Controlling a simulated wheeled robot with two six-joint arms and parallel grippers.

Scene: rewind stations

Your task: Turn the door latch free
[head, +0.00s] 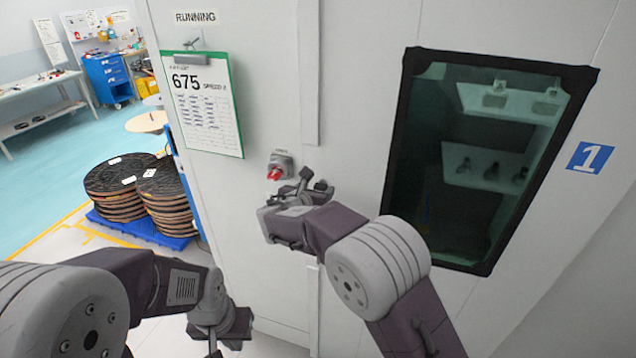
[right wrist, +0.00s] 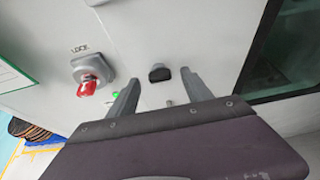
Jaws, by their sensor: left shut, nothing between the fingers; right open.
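A red rotary knob (head: 276,172) on a grey plate sits on the white door panel, left of the dark window. The knob also shows in the right wrist view (right wrist: 88,85), under a label that seems to read LOCK. A small black fitting (right wrist: 159,73) is on the panel to its right. My right gripper (head: 300,190) is open close to the panel, just right of and below the red knob. In the right wrist view its fingers stand either side of the black fitting, with nothing visibly gripped. My left gripper (head: 216,350) is shut and empty, low at the bottom.
A clipboard (head: 204,105) marked 675 hangs on the panel under a RUNNING label (head: 195,17). The dark-framed window (head: 480,150) is to the right. Cable reels (head: 120,185) stand on a blue pallet at left. A small green light (right wrist: 115,95) shows beside a finger.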

